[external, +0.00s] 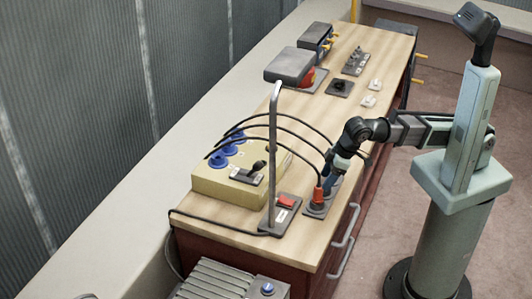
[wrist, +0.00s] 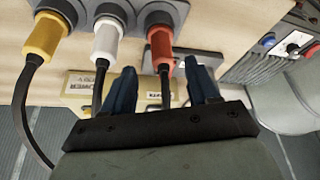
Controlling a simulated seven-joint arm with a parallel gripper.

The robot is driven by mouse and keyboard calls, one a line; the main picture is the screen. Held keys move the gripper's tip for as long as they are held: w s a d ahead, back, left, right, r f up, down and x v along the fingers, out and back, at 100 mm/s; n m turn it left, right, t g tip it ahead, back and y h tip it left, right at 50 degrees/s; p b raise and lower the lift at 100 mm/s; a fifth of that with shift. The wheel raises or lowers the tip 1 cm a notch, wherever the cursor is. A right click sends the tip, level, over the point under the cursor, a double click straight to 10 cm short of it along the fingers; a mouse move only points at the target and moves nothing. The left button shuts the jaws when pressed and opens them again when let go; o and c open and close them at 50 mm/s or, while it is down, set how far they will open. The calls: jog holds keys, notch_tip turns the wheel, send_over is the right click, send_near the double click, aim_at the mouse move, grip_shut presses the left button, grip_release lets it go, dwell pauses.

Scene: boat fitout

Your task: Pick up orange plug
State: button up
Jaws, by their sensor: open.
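The orange plug (external: 319,194) stands in a grey socket block (external: 315,209) near the bench's front edge, with a black cable rising from it. In the wrist view the orange plug (wrist: 163,50) sits in its socket, beside a white plug (wrist: 107,42) and a yellow plug (wrist: 46,38). My gripper (wrist: 160,68) is open, its two blue fingers either side of the orange plug's cable and lower end. The left finger lies between the white and orange plugs. Contact with the plug cannot be told. In the external view my gripper (external: 331,178) is right beside the orange plug and partly hides the other plugs.
A tan box (external: 222,188) with blue connectors stands left of the sockets, with black cables arching between. A metal post (external: 272,160) and a red switch (external: 286,201) are close by.

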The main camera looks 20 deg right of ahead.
aim_at(319, 191)
jog(key=shift+x, duration=3.45)
jog(key=shift+s+a, duration=0.1)
jog(key=shift+a, duration=0.05)
grip_shut()
